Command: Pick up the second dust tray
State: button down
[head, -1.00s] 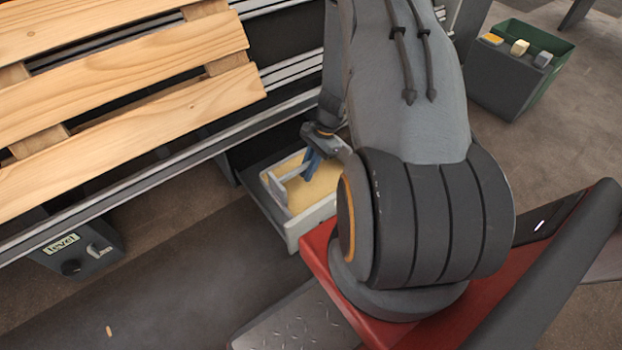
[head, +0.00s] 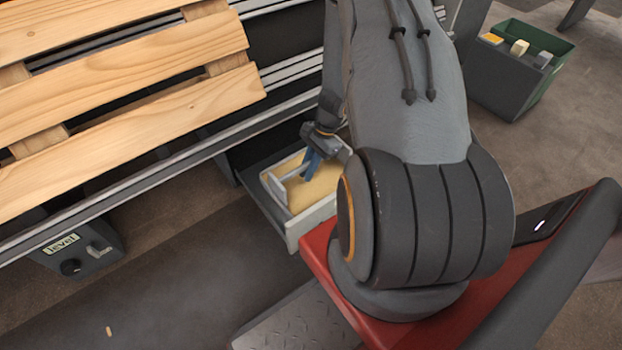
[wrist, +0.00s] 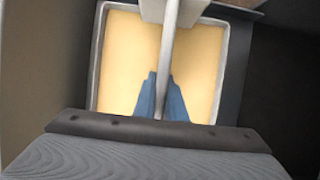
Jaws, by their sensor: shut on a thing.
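The dust tray (head: 325,208) is a pale box with a layer of yellow dust inside, below the conveyor edge in the head view. A raised light grey handle bar crosses over it. My gripper (head: 311,163) is over the tray, with its blue fingers on the handle bar. In the wrist view the tray (wrist: 94,95) fills the upper middle, and the blue fingertips (wrist: 161,95) close on both sides of the bar. The tray sits in or on a dark grey holder (head: 258,200). My arm hides the tray's right end.
A slatted wooden pallet (head: 130,85) lies on the conveyor (head: 175,165) at the left. A control box labelled "level" (head: 78,255) hangs under the rail. A dark green bin (head: 508,75) with several blocks stands at back right. Open floor lies front left.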

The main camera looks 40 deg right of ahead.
jog(key=shift+r, duration=0.1)
dwell(0.3)
notch_tip(320, 180, up, 10)
jog(key=p, duration=0.5)
